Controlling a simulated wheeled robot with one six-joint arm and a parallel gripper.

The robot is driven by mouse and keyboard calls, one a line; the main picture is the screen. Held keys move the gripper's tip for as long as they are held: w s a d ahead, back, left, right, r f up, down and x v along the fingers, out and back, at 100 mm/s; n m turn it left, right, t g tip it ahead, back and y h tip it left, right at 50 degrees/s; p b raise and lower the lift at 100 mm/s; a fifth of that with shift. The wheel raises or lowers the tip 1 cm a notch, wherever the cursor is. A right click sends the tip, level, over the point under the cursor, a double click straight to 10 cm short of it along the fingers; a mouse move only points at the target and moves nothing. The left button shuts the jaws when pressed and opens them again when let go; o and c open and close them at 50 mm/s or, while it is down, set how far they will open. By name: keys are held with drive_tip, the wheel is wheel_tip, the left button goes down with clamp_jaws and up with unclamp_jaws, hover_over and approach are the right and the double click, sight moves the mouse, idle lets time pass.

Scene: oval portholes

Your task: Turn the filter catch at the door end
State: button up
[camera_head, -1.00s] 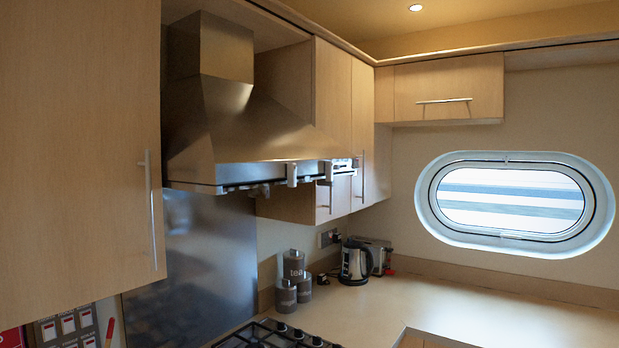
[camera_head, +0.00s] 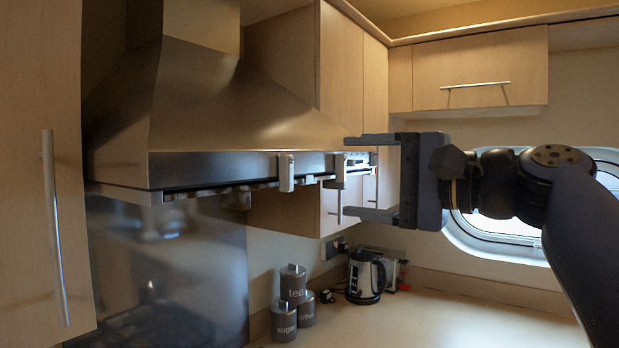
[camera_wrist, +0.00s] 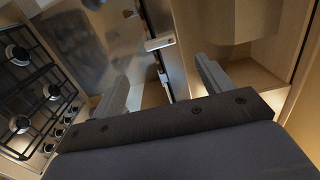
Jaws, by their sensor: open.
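The steel cooker hood (camera_head: 230,110) has a dark front rail with two pale upright catches. The left catch (camera_head: 286,172) is nearer the rail's middle; the right catch (camera_head: 340,170) is near the porthole-side end. I cannot tell which is at the door end. My gripper (camera_head: 347,177) is open, with one finger above the other, and its tips are close to the right catch. Contact cannot be made out. In the wrist view a pale catch (camera_wrist: 160,43) shows on the hood's edge, beyond the open fingers.
Wooden cupboards (camera_head: 345,70) stand behind the hood. A cupboard door with a long handle (camera_head: 55,225) is at the left. Canisters (camera_head: 290,300) and a kettle (camera_head: 366,277) stand on the counter below. The gas hob (camera_wrist: 40,85) lies under the hood.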

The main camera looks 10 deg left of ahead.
sight(292, 174)
drive_tip(key=p+x, duration=0.3)
drive_tip(key=x, duration=0.6)
drive_tip(key=shift+a+r, duration=0.1)
drive_tip(key=shift+a, duration=0.15)
drive_tip(key=shift+w+a, duration=0.3)
drive_tip(key=shift+a, duration=0.25)
drive_tip(key=shift+c, duration=0.4)
drive_tip(key=c, duration=0.9)
